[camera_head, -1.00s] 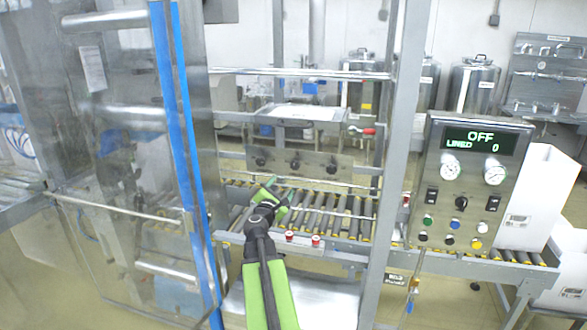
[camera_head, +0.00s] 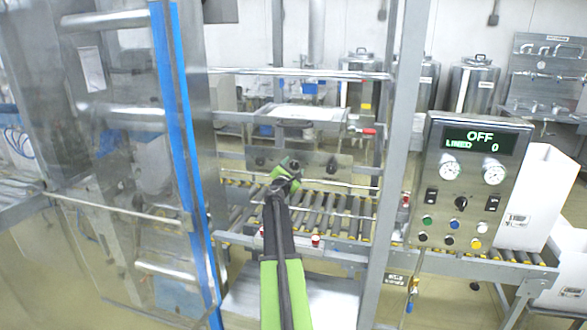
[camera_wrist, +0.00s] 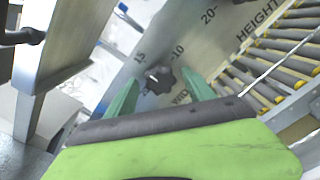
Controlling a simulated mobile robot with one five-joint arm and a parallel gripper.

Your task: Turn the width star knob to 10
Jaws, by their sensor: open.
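The width star knob (camera_wrist: 158,80) is a black lobed knob on a grey metal plate in the wrist view. Lettering beginning "WID" is beside it, partly hidden by my gripper. The marks 15 and 10 are printed near the knob, on its upper side in the picture. My gripper (camera_wrist: 160,77) is open, with one green finger to each side of the knob; I cannot tell whether they touch it. In the head view, my gripper (camera_head: 288,168) is in front of the middle of the knob plate (camera_head: 313,160) and covers part of it. The knob's exact setting cannot be read.
A "HEIGHT" scale (camera_wrist: 258,22) with a 20 mark is further along the plate. Rollers (camera_head: 335,212) run below the plate. A grey post (camera_head: 391,180) stands right of my arm, and a blue-edged door (camera_head: 177,150) left. The control panel (camera_head: 468,180) reads OFF, LINED 0.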

